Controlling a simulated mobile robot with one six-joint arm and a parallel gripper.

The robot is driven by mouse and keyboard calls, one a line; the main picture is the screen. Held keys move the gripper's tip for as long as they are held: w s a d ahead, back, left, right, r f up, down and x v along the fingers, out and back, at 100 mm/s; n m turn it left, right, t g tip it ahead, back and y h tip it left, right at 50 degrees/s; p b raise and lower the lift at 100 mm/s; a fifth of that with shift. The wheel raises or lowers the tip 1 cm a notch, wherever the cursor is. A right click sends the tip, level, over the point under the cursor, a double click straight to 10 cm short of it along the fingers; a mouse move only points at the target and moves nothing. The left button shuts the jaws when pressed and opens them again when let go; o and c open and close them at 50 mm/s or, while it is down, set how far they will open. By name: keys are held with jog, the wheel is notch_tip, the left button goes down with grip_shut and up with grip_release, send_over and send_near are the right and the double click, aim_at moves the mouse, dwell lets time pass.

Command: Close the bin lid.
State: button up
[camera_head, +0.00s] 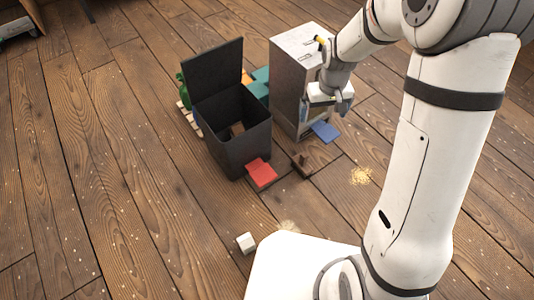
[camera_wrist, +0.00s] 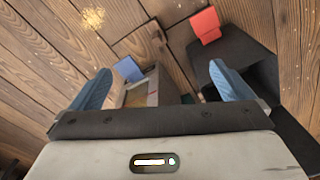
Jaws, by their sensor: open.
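A black bin (camera_head: 237,150) stands upright on the floor, with its lid (camera_head: 214,75) raised nearly vertical at the back. Its mouth is open, and something brown (camera_head: 237,129) shows inside. A red pedal-like flap (camera_head: 261,173) sticks out at its front foot; the flap also shows in the wrist view (camera_wrist: 205,25). My gripper (camera_head: 330,108) is right of the bin, in front of the grey box. In the wrist view my gripper (camera_wrist: 160,88) has its two blue fingers spread with nothing held. The black bin (camera_wrist: 238,50) is at upper right there.
A tall grey box (camera_head: 287,85) with a blue flap (camera_head: 324,131) stands right of the bin. Green items (camera_head: 258,84) are behind. A small white cube (camera_head: 246,243) and spilled tan grains (camera_head: 361,175) lie on the floor. The left floor is mostly clear.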

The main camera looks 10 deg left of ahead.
jog(key=w+a+f+n, duration=0.1)
jog(key=w+a+f, duration=0.2)
jog(key=a+f, duration=0.45)
jog(key=n+b, duration=0.1)
jog(key=n, duration=0.3)
send_near(263, 175)
jog(key=shift+w+g, duration=0.3)
jog(key=shift+w, duration=0.1)
notch_tip(263, 175, down, 7)
jog(key=b, duration=0.3)
jog(key=shift+f, duration=0.6)
jog(key=shift+c, duration=0.6)
